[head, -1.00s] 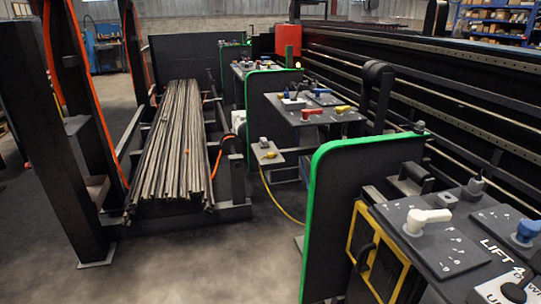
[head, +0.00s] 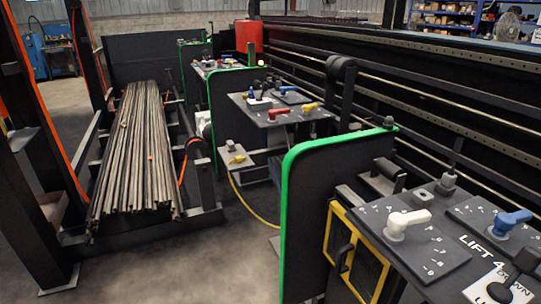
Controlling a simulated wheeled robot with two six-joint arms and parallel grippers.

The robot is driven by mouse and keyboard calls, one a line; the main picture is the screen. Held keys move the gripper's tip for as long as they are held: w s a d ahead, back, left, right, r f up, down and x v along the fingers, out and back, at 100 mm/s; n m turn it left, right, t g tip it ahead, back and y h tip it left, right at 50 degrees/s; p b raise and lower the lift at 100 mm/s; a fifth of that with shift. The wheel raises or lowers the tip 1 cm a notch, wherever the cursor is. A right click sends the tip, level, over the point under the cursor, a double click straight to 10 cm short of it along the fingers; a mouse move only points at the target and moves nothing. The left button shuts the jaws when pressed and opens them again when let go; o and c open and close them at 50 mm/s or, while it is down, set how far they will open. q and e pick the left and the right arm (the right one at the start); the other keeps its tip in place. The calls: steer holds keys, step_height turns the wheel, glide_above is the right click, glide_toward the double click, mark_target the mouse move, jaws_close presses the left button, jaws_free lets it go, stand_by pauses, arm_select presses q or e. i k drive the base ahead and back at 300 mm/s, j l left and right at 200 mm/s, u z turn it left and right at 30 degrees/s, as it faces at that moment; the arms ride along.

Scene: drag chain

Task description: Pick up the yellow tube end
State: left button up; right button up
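A thin yellow tube (head: 239,195) hangs from a small grey shelf (head: 232,167) left of the green-edged panel. It curves down to the floor and runs right behind that panel. A small yellow piece (head: 237,159) lies on the shelf at the tube's upper end. It is too small to tell whether it is the tube end itself. The tube's other end is hidden behind the panel. Neither of my grippers is in view.
A rack of long metal bars (head: 132,160) stands at left. A black panel with green edge (head: 305,215) and a control desk with white (head: 407,222) and blue levers (head: 508,222) stand at right. Bare floor (head: 195,265) lies between.

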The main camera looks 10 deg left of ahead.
mark_target(238, 159)
steer(key=i+j+z, duration=0.15)
steer(key=j, duration=0.2)
steer(key=i+j+z, duration=0.1)
steer(key=i+j, duration=0.15)
steer(key=j, duration=0.15)
steer(key=i+j+z, duration=0.15)
steer(key=j, duration=0.2)
steer(key=i+j+z, duration=0.1)
steer(key=j, duration=0.3)
steer(key=i+j+z, duration=0.15)
steer(key=j, duration=0.3)
